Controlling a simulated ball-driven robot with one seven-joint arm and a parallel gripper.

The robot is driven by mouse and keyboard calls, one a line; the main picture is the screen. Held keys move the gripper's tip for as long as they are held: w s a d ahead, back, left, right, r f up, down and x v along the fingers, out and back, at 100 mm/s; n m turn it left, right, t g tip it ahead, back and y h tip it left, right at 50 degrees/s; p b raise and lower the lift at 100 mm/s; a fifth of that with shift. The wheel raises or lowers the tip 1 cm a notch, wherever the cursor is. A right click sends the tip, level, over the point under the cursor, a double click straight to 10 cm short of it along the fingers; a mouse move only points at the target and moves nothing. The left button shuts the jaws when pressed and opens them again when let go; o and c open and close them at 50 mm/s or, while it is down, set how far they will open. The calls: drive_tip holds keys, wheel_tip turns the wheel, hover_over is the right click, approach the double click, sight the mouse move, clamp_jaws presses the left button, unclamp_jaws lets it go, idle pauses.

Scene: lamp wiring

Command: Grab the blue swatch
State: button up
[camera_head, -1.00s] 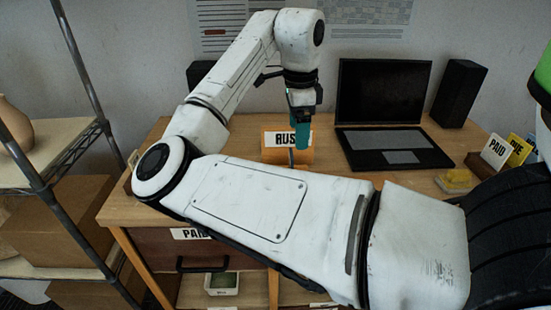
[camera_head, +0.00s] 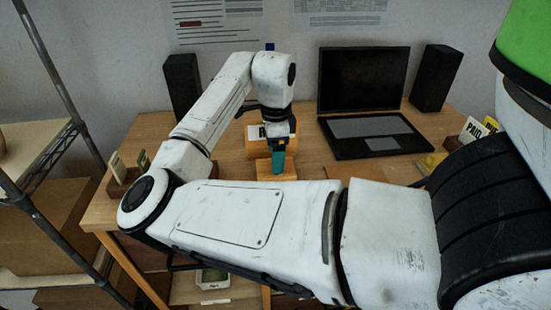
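A small dark blue square (camera_head: 270,46), which may be the blue swatch, shows at the wall just above my arm's wrist. My gripper (camera_head: 277,150) points down over the desk, in front of an orange block with a partly hidden label. A teal-blue piece (camera_head: 279,160) shows at the gripper's end. I cannot tell whether it is the gripper's fingers or a thing held. The finger gap is not visible. The blue square is well above the gripper and apart from it.
The orange block (camera_head: 257,150) stands on the wooden desk (camera_head: 222,190). An open laptop (camera_head: 375,135) and black speakers (camera_head: 436,78) stand at the back. Small cards in holders stand at both desk sides. A shelf rack (camera_head: 40,150) is at left. My arm hides the desk's front.

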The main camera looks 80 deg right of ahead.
drive_tip(key=shift+f, duration=0.4)
drive_tip(key=shift+c, duration=0.2)
drive_tip(key=c, duration=1.1)
drive_tip(key=shift+r, duration=0.15)
